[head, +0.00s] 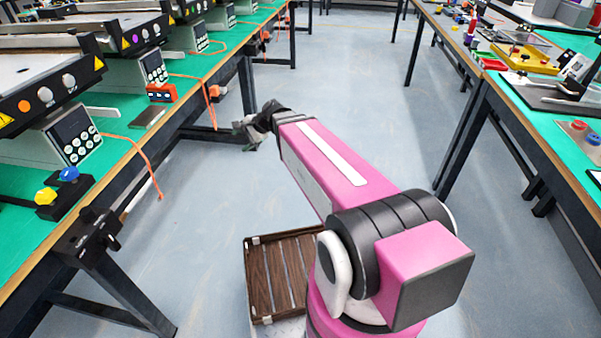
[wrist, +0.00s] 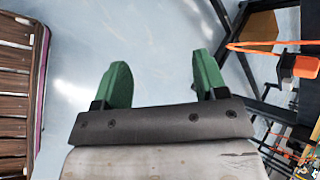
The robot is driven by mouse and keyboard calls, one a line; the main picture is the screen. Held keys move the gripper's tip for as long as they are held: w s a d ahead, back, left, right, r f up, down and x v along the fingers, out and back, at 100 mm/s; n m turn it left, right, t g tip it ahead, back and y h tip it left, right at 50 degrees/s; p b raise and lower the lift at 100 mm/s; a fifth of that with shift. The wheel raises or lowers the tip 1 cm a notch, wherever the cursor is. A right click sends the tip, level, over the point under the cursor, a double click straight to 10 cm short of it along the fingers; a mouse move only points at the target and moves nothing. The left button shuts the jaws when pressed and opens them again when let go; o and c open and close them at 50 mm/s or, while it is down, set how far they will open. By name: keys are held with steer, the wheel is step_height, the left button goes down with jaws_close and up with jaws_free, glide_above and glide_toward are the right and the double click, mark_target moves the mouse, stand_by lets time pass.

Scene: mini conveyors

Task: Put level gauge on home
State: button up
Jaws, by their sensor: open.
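My gripper (head: 246,132) is over the aisle floor, beside the left bench's edge. In the wrist view its two green fingers (wrist: 157,72) are apart with nothing between them, only floor beyond. I cannot identify the level gauge for sure. A flat grey block (head: 148,117) and an orange box-shaped device (head: 161,93) lie on the left bench's green top, left of my gripper and apart from it. No spot is clearly marked as home.
The left bench (head: 105,193) carries mini conveyors with control panels (head: 72,134), a button box (head: 65,190) and hanging orange cords (head: 150,172). A right bench (head: 545,95) holds several tools. A wooden slatted tray (head: 251,280) is low beside my base. The aisle floor between is clear.

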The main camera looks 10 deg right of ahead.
steer(key=s+d+f+n+g+h, duration=0.1)
steer(key=s+d+f+n+h, duration=0.3)
steer(key=d, duration=0.5)
steer(key=s+d+f+n+g+h, duration=0.2)
steer(key=s+d+f+n+h, duration=0.2)
steer(key=d, duration=0.6)
steer(key=s+f+n, duration=0.2)
steer(key=s, duration=0.1)
steer(key=shift+s+d+f+h, duration=0.15)
steer(key=shift+s+d+h, duration=0.1)
steer(key=shift+h, duration=0.15)
steer(key=shift+a, duration=0.1)
